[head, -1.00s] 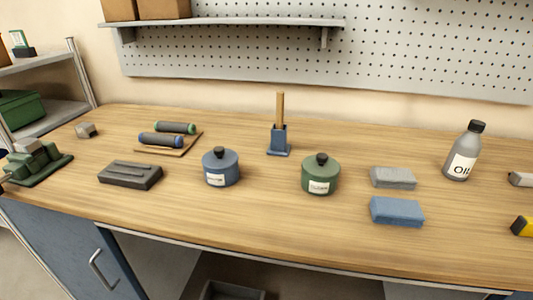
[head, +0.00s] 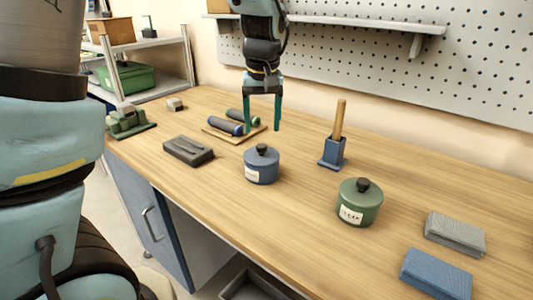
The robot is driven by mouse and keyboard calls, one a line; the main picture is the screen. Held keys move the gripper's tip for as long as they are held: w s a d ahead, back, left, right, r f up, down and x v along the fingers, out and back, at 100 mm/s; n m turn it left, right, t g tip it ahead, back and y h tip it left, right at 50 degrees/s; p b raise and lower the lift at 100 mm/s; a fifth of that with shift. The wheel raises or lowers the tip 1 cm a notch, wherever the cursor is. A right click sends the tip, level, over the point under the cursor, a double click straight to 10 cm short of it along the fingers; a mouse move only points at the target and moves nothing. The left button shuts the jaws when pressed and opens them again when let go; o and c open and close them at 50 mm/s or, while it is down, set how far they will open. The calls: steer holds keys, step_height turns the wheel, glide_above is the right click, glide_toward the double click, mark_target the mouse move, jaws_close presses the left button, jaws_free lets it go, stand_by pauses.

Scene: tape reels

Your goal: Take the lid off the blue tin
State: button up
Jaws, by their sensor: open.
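The blue tin (head: 261,169) stands upright on the workbench, with its lid (head: 262,156) on and a black knob (head: 262,149) on top. A small white label shows on its front. My gripper (head: 262,130) is open and points down, with two green fingers apart and nothing between them. In the picture it hangs just above the knob; its exact distance in depth is hard to tell. The fingers do not appear to touch the tin.
A green lidded tin (head: 359,206) stands to the right. A blue holder (head: 333,153) with a wooden handle is behind. Two rollers on a board (head: 240,128) lie behind left, and a dark grey block (head: 188,150) lies left. Grey (head: 455,232) and blue (head: 436,274) blocks lie at right.

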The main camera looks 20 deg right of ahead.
mark_target(261, 145)
steer(key=shift+w+f+p, duration=0.15)
steer(key=shift+f+p, duration=0.35)
steer(key=shift+f, duration=1)
steer(key=shift+w+f+p, duration=0.1)
steer(key=shift+f+p, duration=0.35)
steer(key=shift+f, duration=1)
jaws_close()
